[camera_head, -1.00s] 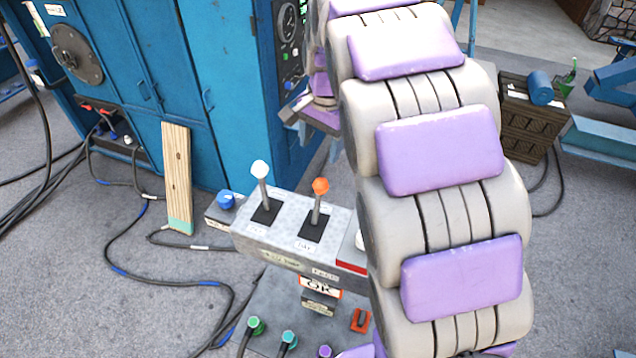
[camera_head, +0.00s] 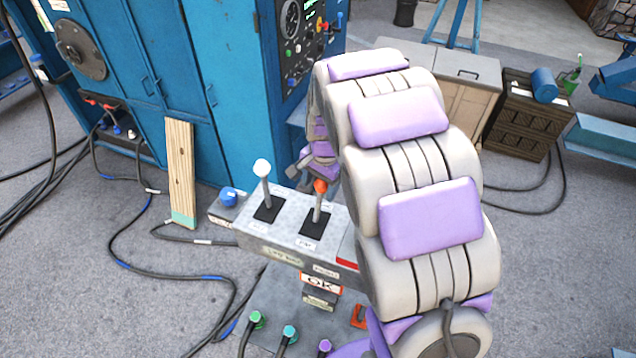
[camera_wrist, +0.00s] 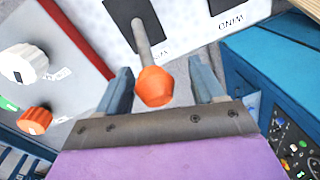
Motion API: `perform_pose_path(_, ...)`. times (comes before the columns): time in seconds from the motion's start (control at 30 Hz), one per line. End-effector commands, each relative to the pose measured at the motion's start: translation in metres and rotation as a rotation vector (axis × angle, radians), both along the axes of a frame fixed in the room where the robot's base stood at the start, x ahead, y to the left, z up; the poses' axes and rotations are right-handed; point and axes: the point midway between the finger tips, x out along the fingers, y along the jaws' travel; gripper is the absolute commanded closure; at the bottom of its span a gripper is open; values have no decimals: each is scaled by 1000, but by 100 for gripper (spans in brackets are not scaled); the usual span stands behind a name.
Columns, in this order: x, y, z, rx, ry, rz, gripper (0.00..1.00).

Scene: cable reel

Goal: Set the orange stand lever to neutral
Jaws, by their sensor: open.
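The orange stand lever (camera_head: 318,205) is a grey shaft with an orange knob, rising from a black slot plate on a grey console (camera_head: 285,250). In the wrist view its orange knob (camera_wrist: 154,87) sits between the two fingers of my gripper (camera_wrist: 163,70). The fingers are open, with gaps beside the knob. In the head view my arm covers the console's right part, and my gripper reaches beside the knob from behind. The lever stands close to upright; its exact detent is hard to tell.
A white-knobbed lever (camera_head: 262,185) stands just left on the same console. The wrist view shows a panel with a white knob (camera_wrist: 24,64) and an orange-red knob (camera_wrist: 34,120). A blue cabinet (camera_head: 150,70) stands behind; cables lie on the floor.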

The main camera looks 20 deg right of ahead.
Motion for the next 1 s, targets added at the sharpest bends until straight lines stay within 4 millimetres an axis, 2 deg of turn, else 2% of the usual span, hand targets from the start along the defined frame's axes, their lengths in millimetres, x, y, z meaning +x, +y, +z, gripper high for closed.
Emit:
perform_pose_path(0.2, 0, 0, 0, -1, 1, -1, 32)
perform_pose_path(0.5, -1, 6, -1, -5, 3, 1, 61)
perform_pose_path(0.9, 2, 4, -1, -2, 1, 0, 99)
perform_pose_path(1.0, 2, 4, -1, -3, 0, 0, 100)
